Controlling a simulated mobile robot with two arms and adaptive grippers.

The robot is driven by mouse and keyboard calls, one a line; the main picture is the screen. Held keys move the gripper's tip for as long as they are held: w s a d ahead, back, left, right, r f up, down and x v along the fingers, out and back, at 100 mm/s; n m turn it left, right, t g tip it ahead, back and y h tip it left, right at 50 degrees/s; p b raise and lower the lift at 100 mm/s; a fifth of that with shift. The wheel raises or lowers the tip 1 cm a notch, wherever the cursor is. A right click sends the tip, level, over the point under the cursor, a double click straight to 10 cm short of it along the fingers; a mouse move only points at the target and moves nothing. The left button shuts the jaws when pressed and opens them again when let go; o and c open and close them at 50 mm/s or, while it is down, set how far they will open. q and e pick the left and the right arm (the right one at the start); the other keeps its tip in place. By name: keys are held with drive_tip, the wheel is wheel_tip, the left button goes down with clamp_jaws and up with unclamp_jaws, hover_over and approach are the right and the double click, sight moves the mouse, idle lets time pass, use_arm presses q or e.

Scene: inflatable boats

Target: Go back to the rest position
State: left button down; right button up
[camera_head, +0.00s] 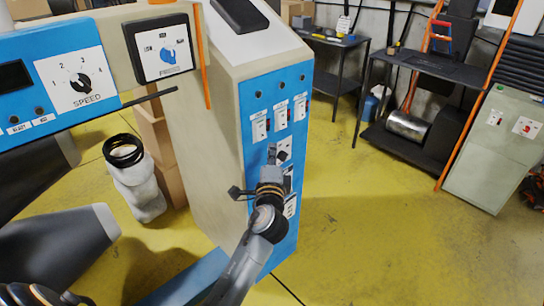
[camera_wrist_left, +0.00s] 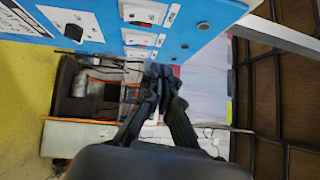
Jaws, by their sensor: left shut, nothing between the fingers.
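My left gripper (camera_head: 272,154) is in front of the blue switch panel (camera_head: 257,103) of a beige machine cabinet, at the height of its lower switches. In the left wrist view my left gripper (camera_wrist_left: 161,80) has its fingers together with nothing between them. The blue panel (camera_wrist_left: 188,32) runs along the top of that view, close to the fingertips; I cannot tell whether they touch it. White switch plates with red switches (camera_wrist_left: 147,13) show there. My right gripper is not in view.
A blue control panel with a speed dial (camera_head: 79,82) fills the upper left. A white sack-like object with a black ring (camera_head: 125,151) stands on the yellow floor. Dark workbenches (camera_head: 432,66) and a grey-green cabinet (camera_head: 496,150) stand at the right. The floor (camera_head: 370,220) between is clear.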

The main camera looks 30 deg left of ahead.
use_arm(q)
drive_tip(key=shift+s+d, duration=0.2)
drive_tip(key=shift+s, duration=0.45)
drive_tip(key=s+d+f+g+h, duration=0.1)
drive_tip(key=d+f+g+h, duration=0.1)
drive_tip(key=f, duration=1)
drive_tip(key=s+d+f+g+h, duration=0.1)
drive_tip(key=d+f+g+h, duration=0.1)
drive_tip(key=f, duration=1)
drive_tip(key=s+d+f+n+g+h, duration=0.15)
drive_tip(key=s+f, duration=0.25)
drive_tip(key=f, duration=0.4)
drive_tip(key=s+f+n+g+h, duration=0.1)
drive_tip(key=s+f+g, duration=0.1)
drive_tip(key=s+f, duration=0.5)
drive_tip(key=s+f+n+g, duration=0.3)
drive_tip(key=s+f, duration=0.5)
drive_tip(key=s, duration=0.5)
drive_tip(key=s+f+n+g+h, duration=0.1)
drive_tip(key=s+f+n+g, duration=0.1)
drive_tip(key=s+f, duration=0.6)
drive_tip(key=s+f+n+g, duration=0.3)
drive_tip(key=s+f, duration=0.6)
drive_tip(key=s, duration=0.9)
drive_tip(key=shift+s+a+n+g, duration=0.25)
drive_tip(key=shift+a+n+g, duration=0.1)
drive_tip(key=shift+n, duration=0.2)
